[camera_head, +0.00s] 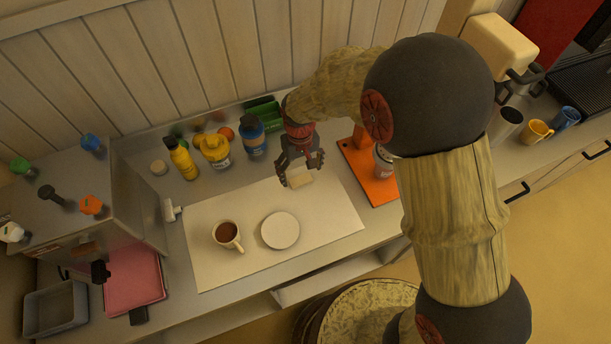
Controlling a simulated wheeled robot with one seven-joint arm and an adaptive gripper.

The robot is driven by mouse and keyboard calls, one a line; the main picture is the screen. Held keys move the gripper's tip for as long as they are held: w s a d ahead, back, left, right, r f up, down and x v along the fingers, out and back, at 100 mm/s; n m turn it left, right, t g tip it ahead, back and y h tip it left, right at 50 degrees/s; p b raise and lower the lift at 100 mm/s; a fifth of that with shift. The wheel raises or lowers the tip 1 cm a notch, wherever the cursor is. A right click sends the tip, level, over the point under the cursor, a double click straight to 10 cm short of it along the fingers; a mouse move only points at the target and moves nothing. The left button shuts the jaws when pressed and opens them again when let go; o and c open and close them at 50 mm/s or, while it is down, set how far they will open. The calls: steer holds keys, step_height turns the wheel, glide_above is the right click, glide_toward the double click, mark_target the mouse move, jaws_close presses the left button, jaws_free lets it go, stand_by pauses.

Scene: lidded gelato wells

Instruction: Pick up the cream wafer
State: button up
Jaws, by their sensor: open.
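The cream wafer (301,179) is a small, flat, pale block. It lies at the back right of the white mat (210,266) on the counter. My gripper (300,176) points down with its dark fingers spread, right at the wafer. One finger is at the left of the wafer and the other is beyond its upper right. The fingers partly cover the wafer's back edge. I cannot tell whether the fingers touch it.
A white plate (280,230) and a mug of brown drink (228,236) stand on the mat. An orange board (376,190) lies right of the mat. The mat's front is clear.

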mark_target(302, 182)
steer(key=shift+w+d+f, duration=0.1)
steer(key=shift+f, duration=0.5)
steer(key=shift+w+d+f, duration=0.1)
steer(key=shift+f, duration=0.45)
step_height(302, 182, down, 4)
steer(key=shift+w+a+f+b, duration=0.1)
steer(key=shift+w+b, duration=0.05)
steer(key=shift+b, duration=0.15)
steer(key=shift+c, duration=0.9)
steer(key=c, duration=0.7)
